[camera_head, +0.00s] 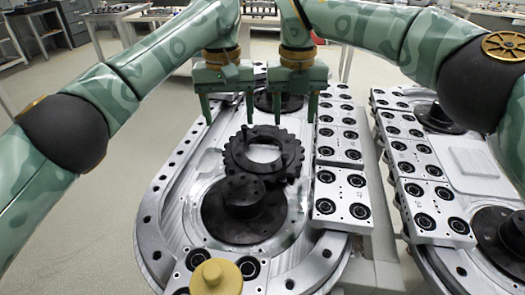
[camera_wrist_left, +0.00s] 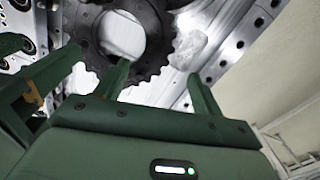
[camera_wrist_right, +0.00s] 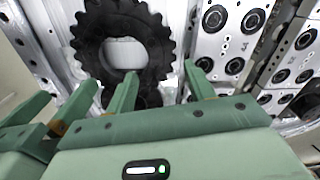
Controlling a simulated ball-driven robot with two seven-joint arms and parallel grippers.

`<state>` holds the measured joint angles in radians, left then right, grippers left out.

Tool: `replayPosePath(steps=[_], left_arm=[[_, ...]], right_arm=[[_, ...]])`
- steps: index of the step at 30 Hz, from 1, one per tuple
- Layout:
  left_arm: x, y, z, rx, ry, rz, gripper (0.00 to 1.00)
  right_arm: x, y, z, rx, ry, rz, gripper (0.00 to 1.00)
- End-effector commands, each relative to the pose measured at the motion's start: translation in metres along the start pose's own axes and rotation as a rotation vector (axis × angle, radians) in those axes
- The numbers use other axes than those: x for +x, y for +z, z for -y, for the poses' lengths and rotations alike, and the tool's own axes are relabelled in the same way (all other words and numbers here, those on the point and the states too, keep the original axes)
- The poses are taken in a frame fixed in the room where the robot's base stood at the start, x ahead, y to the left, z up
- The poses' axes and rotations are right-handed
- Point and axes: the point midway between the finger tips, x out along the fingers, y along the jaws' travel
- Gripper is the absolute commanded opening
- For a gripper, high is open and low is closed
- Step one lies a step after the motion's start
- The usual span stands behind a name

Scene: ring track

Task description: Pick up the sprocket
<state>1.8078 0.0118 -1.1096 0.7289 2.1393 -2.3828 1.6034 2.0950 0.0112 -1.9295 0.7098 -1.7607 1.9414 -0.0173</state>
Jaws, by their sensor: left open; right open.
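The black toothed sprocket (camera_head: 240,160) lies in the middle of the near metal ring track, partly over a black round hub. Its open centre shows the bright plate. My left gripper (camera_head: 228,122) is open and empty, above and behind the sprocket's left side. My right gripper (camera_head: 293,120) is open and empty, above and behind its right side. The sprocket also shows in the left wrist view (camera_wrist_left: 90,35), beyond the fingers (camera_wrist_left: 160,85), and in the right wrist view (camera_wrist_right: 90,45), beyond the fingers (camera_wrist_right: 160,85). Neither gripper appears to touch it.
A black hub (camera_head: 243,205) with a raised centre stands in front of the sprocket. A yellow knob (camera_head: 216,277) is at the near edge. Metal carriage blocks (camera_head: 340,190) line the track's right side. A second track (camera_head: 470,160) stands to the right. Benches are behind.

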Motion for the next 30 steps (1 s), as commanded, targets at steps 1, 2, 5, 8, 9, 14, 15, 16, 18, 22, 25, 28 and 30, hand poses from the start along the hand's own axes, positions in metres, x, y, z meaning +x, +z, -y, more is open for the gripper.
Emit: replayPosePath(steps=[1,2,5,8,9,14,15,16,18,22,25,28,30], left_arm=[[0.010,0.001,-0.001,0.003,0.002,0.002,0.68],[0.016,0.001,0.000,0.003,0.000,0.002,0.68],[0.036,0.000,0.000,0.001,0.001,0.003,0.68],[0.055,0.000,0.000,0.000,0.001,0.002,0.68],[0.062,0.000,0.000,0.001,0.000,0.003,0.68],[0.082,0.000,0.000,0.001,0.000,0.001,0.68],[0.085,0.000,0.000,0.002,0.000,0.001,0.68],[0.087,0.000,0.000,0.001,0.001,0.001,0.68],[0.090,-0.001,0.000,0.001,0.001,0.000,0.68],[0.093,0.000,0.000,0.001,0.000,0.000,0.68],[0.093,-0.001,0.000,0.001,0.000,0.000,0.68],[0.093,-0.001,0.000,0.001,0.001,0.000,0.68],[0.092,-0.001,0.000,0.001,0.001,0.000,0.51]], right_arm=[[0.010,-0.001,0.000,-0.003,0.002,-0.004,0.53],[0.015,-0.001,0.000,-0.003,0.002,-0.003,0.53],[0.036,0.000,0.000,-0.002,0.002,-0.004,0.53],[0.055,0.000,0.000,-0.002,0.001,-0.004,0.53],[0.062,0.000,0.000,-0.003,0.001,-0.003,0.53],[0.081,0.000,-0.001,-0.002,0.002,-0.002,0.53],[0.085,0.000,-0.001,-0.002,0.002,-0.002,0.53],[0.087,0.000,-0.001,-0.002,0.002,-0.001,0.53],[0.090,0.000,-0.001,-0.002,0.002,-0.001,0.53],[0.093,0.000,-0.001,-0.002,0.002,0.000,0.53],[0.092,0.000,-0.001,-0.002,0.002,0.000,0.53],[0.092,0.000,-0.001,-0.002,0.002,0.000,0.53],[0.092,0.000,-0.001,-0.002,0.002,0.000,0.37]])
